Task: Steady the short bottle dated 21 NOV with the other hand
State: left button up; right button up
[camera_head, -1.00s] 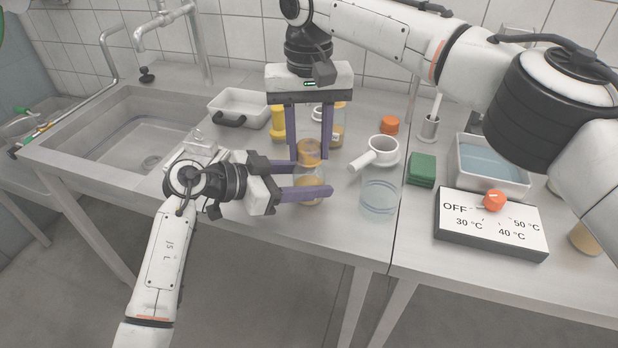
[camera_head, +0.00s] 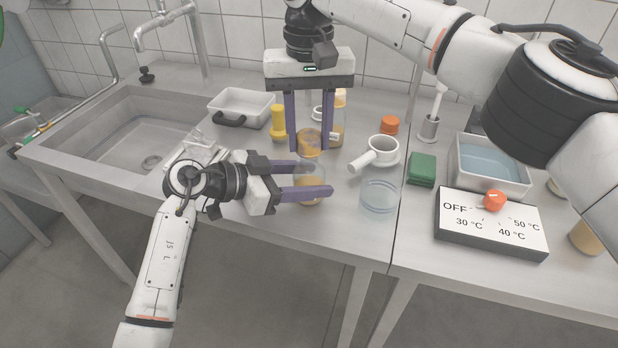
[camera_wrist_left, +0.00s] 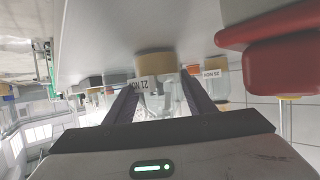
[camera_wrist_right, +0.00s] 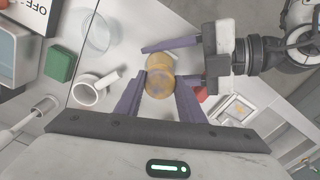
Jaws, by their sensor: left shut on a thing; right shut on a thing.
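The short bottle (camera_head: 311,196) is clear glass with amber contents low inside. Its label reads 21 NOV in the left wrist view (camera_wrist_left: 146,84), where it appears upside down. My left gripper (camera_head: 314,178) is shut around the bottle's body from the left. An amber cap-like top (camera_head: 309,143) shows above the bottle, and also in the right wrist view (camera_wrist_right: 158,78). My right gripper (camera_head: 311,149) points down from above and is shut on this top. Whether the top touches the bottle's neck is hard to tell.
A clear glass dish (camera_head: 379,198) and a white handled cup (camera_head: 381,150) stand to the right. A yellow object (camera_head: 278,122) and a taller bottle (camera_head: 338,125) stand behind. A green block (camera_head: 422,169) and dial box (camera_head: 491,222) are farther right.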

pick_arm(q)
jog(key=shift+s+f, duration=0.15)
jog(key=shift+f, duration=0.35)
pick_arm(e)
jog(key=shift+r, duration=1.35)
jog(key=s+a+r, duration=0.1)
jog(key=s+r, duration=0.3)
jog(key=s, duration=0.4)
jog(key=shift+a, duration=0.1)
pick_arm(q)
jog(key=o, duration=1.2)
jog(key=shift+o, duration=0.2)
jog(key=shift+r, duration=0.2)
pick_arm(e)
jog(key=shift+w, duration=0.1)
pick_arm(q)
jog(key=shift+r, duration=0.1)
